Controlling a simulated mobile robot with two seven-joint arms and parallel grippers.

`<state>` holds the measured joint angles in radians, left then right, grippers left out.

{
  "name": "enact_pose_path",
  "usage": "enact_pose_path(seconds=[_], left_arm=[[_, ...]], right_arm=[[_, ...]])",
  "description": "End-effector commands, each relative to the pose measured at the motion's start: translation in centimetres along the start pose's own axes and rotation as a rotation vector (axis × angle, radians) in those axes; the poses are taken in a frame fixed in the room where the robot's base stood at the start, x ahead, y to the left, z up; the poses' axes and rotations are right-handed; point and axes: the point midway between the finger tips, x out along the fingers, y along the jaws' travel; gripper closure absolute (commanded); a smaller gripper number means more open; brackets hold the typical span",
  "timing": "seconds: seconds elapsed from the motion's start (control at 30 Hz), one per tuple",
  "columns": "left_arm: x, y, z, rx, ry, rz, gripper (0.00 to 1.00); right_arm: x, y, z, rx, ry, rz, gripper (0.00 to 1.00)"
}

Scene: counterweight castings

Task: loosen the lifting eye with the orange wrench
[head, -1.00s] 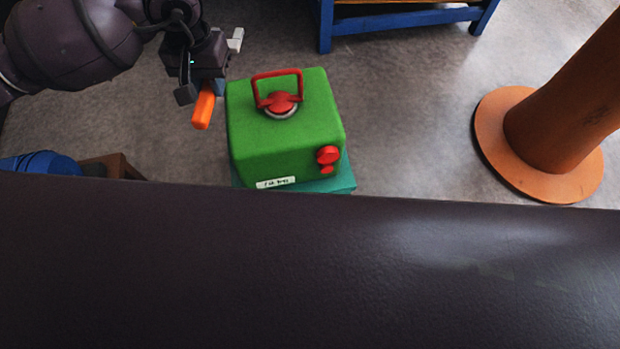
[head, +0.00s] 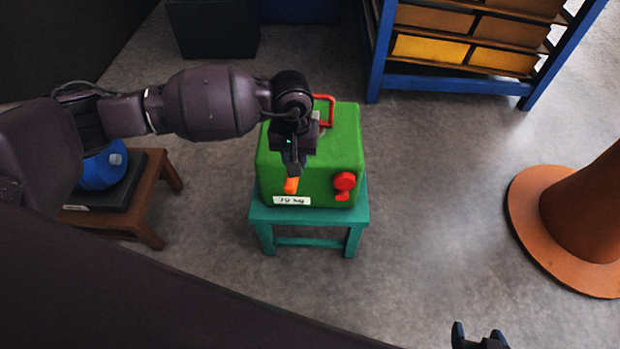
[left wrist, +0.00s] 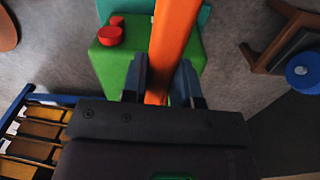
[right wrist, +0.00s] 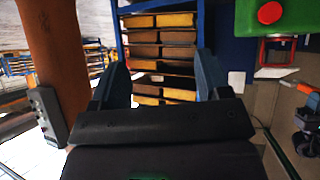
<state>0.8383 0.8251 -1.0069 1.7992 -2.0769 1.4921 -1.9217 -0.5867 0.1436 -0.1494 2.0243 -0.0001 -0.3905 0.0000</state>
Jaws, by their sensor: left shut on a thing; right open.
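The green casting (head: 335,150) stands on a teal stool (head: 310,215). Its red lifting eye (head: 330,108) is on top, partly hidden behind my left wrist. My left gripper (head: 293,165) is over the casting's near left part and shut on the orange wrench (head: 291,186). In the left wrist view the wrench (left wrist: 172,45) runs between the fingers (left wrist: 160,82), with the green casting (left wrist: 115,65) behind. I cannot tell whether the wrench touches the casting or the eye. My right gripper (head: 480,338) is open and empty at the bottom edge, well away from the casting.
A red knob (head: 345,181) sticks out of the casting's front. A blue object (head: 100,170) rests on a brown stool (head: 152,200) at left. A blue rack (head: 450,84) with bins stands behind, and an orange column base (head: 540,235) at right. Floor right of the stool is clear.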

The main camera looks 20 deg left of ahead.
Motion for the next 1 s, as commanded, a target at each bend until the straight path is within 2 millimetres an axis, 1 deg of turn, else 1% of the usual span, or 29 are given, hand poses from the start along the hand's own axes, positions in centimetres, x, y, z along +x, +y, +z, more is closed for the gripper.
enact_pose_path(seconds=[0.03, 0.1, 0.2, 0.3, 0.4, 0.57, 0.83, 1.0], left_arm=[[2.5, 0.5, -0.3, -0.022, -0.007, -0.003, 1.0], [4.7, 1.0, -0.8, -0.048, -0.002, -0.006, 1.0], [7.1, 1.6, -1.3, -0.076, 0.005, -0.012, 1.0], [8.5, 1.9, -1.5, -0.092, 0.011, -0.014, 1.0], [9.1, 2.0, -1.6, -0.099, 0.015, -0.017, 1.0], [9.0, 2.0, -1.7, -0.1, 0.017, -0.016, 1.0], [9.1, 2.0, -1.6, -0.098, 0.017, -0.016, 1.0], [10.1, 2.0, -1.7, -0.098, 0.014, -0.016, 1.0]], right_arm=[[0.3, -0.1, 0.3, 0.0, -0.001, -0.002, 0.3], [0.5, -0.2, 0.1, -0.001, 0.006, -0.004, 0.3], [0.8, -0.3, -0.1, -0.002, 0.011, -0.006, 0.3], [1.0, -0.4, -0.5, -0.003, 0.018, -0.008, 0.3], [1.1, -0.4, -0.9, -0.004, 0.025, -0.01, 0.3], [1.1, -0.4, -0.9, -0.007, 0.025, -0.01, 0.3], [1.0, -0.2, 0.0, -0.013, 0.008, -0.01, 0.3], [1.1, -0.3, 1.0, -0.014, -0.008, -0.01, 0.3]])
